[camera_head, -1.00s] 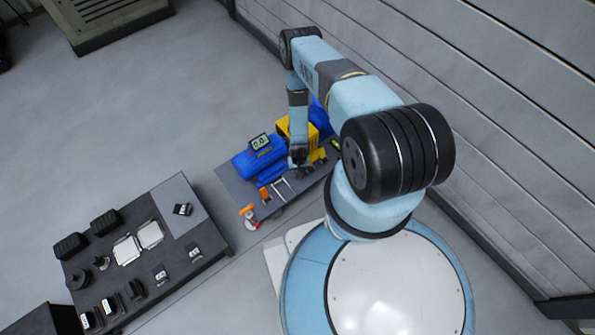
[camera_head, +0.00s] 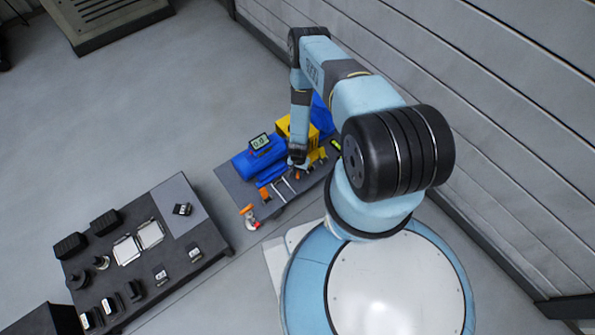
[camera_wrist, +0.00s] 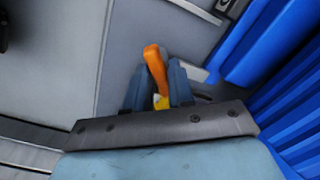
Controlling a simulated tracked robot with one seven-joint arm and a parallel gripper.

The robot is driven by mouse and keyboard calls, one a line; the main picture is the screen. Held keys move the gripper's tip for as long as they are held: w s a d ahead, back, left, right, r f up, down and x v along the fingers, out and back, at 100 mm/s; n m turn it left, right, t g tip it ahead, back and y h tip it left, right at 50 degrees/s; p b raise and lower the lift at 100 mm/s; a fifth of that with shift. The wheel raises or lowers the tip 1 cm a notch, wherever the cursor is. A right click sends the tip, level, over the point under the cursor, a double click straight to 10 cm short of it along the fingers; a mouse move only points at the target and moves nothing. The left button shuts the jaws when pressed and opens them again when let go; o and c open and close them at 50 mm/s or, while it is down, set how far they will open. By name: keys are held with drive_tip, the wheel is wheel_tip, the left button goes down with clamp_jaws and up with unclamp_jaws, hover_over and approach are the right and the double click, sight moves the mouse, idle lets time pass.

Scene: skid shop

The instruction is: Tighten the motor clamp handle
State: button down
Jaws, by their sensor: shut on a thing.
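The motor clamp handle (camera_wrist: 154,66) is orange with a yellow part at its lower end. In the wrist view it stands between the two fingers of my gripper (camera_wrist: 159,86), which are shut on it. In the head view my gripper (camera_head: 297,161) is down at the near side of the skid, beside the blue motor (camera_head: 258,163). The handle is mostly hidden there by my gripper. The ribbed blue motor casing (camera_wrist: 280,50) is close on the right in the wrist view. I cannot tell how tight the clamp is.
A yellow block (camera_head: 284,127) is behind my gripper. A small display (camera_head: 260,142) reading 0.0 sits on the blue motor. An orange-handled lever (camera_head: 246,210) and a red part are at the skid's near left corner. A dark table (camera_head: 215,243) with several parts stands left.

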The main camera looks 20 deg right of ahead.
drive_tip(key=shift+m, duration=1.5)
drive_tip(key=shift+m, duration=1.4)
drive_tip(key=m, duration=0.2)
drive_tip(key=shift+m, duration=0.4)
drive_tip(key=c, duration=0.9)
unclamp_jaws()
